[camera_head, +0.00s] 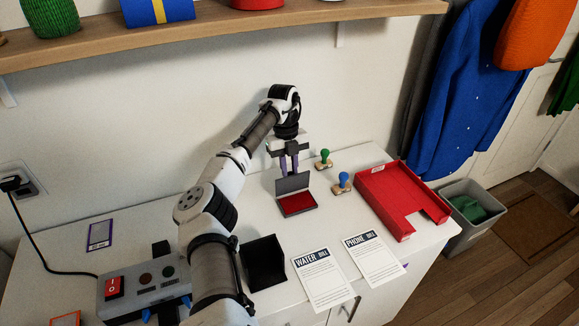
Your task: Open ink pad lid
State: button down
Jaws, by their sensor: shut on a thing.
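The ink pad (298,204) lies on the white table top, with its red pad showing. Its dark grey lid (293,184) stands raised along the back edge, roughly upright. My gripper (289,171) points down at the lid's top edge, with its purple fingers close together and shut on the lid. The fingertips are partly hidden at the lid, so the exact contact is hard to see.
A green-handled stamp (324,158) and a blue-handled stamp (342,183) stand right of the pad. A red tray (404,197) is farther right. Two bills (322,279) (372,260), a black holder (264,262) and a grey switch box (143,287) are in front. A wooden shelf (200,37) hangs above.

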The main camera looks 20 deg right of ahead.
jog(key=c, duration=1.3)
grip_release()
jog(key=shift+s+b, duration=0.1)
jog(key=shift+b, duration=0.2)
